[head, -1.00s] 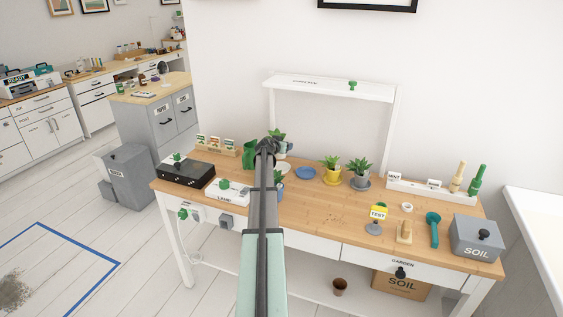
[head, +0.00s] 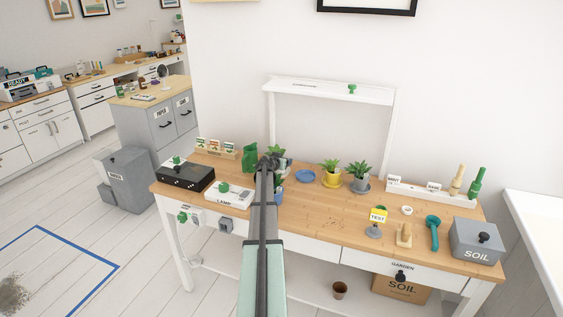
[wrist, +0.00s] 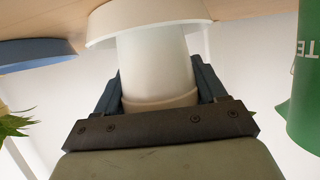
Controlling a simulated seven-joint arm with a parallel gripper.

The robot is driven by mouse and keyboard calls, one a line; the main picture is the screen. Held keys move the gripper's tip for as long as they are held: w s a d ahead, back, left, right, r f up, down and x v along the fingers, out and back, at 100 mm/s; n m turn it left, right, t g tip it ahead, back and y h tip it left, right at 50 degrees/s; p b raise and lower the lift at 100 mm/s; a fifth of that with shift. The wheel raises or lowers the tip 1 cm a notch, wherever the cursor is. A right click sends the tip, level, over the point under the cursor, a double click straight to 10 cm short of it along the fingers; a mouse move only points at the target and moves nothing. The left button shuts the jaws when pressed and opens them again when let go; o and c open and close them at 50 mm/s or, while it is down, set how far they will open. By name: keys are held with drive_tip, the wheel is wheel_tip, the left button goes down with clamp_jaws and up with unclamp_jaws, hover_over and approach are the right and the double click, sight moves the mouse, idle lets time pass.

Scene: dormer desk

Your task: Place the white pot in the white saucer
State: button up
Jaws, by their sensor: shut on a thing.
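The white pot (wrist: 155,70) is between the fingers of my gripper (wrist: 160,98) in the wrist view, which shows the table at the top. My gripper is shut on it. The white saucer (wrist: 112,20) lies on the table at the pot's base; the pot's lower end overlaps its rim. I cannot tell whether the base touches the saucer's floor. In the head view my gripper (head: 268,162) is at the back left of the desk, and the pot's green plant (head: 279,152) shows just behind it. The saucer is mostly hidden there.
A blue saucer (head: 306,176) is close by on the right, with yellow (head: 331,178) and grey (head: 359,183) plant pots beyond. A green watering can (head: 249,157) stands close on the left. A blue pot (head: 279,196) is partly hidden by my arm.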

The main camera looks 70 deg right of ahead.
drive_tip(key=o, duration=1.2)
drive_tip(key=shift+f, duration=0.1)
drive_tip(key=shift+a+r, duration=0.2)
drive_tip(key=shift+r, duration=0.05)
drive_tip(key=v, duration=1.1)
drive_tip(key=shift+a+r, duration=0.15)
drive_tip(key=shift+a, duration=0.15)
